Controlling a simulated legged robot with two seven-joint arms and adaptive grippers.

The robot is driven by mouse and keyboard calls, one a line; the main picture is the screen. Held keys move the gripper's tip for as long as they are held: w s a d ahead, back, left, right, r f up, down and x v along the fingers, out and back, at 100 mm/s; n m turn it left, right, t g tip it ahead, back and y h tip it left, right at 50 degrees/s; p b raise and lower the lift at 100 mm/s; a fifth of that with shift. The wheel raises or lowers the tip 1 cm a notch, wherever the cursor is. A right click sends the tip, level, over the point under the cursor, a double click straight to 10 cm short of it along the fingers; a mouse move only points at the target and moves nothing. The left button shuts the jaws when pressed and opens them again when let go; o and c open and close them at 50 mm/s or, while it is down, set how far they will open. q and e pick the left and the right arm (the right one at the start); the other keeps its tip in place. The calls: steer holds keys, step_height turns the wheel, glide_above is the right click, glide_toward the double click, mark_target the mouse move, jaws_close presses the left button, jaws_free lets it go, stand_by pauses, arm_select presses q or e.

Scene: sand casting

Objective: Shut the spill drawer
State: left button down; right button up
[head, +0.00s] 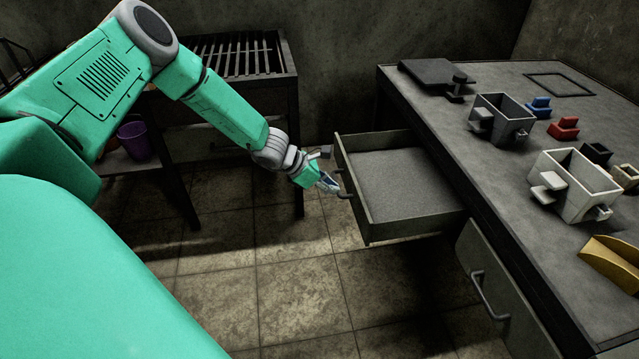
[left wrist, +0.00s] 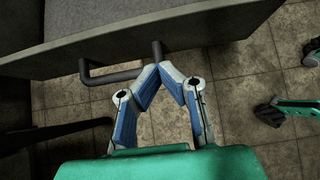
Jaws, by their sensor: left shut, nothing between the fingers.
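The spill drawer (head: 400,190) stands pulled out of the dark workbench, open toward the left, and looks empty inside. Its front panel (left wrist: 165,42) and dark bar handle (left wrist: 108,76) show in the left wrist view. My left gripper (head: 331,184) is at the drawer's front by the handle; its blue fingertips (left wrist: 158,68) are together with nothing between them. The tips lie close to the right end of the handle and the panel; I cannot tell whether they touch. My right gripper is not in the head view.
The workbench (head: 440,110) carries grey flask boxes (head: 502,120), small blue and red blocks, and a yellow piece (head: 612,262). A closed drawer (head: 500,290) is nearer. A slatted rack (head: 235,60) and purple cup (head: 135,140) stand left. Tiled floor before the drawer is clear.

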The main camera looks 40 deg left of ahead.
mark_target(354, 189)
arm_select(q)
steer(key=w+d, duration=0.3)
steer(key=shift+r+b, duration=0.25)
steer(key=shift+b, duration=0.05)
steer(key=shift+a, duration=0.1)
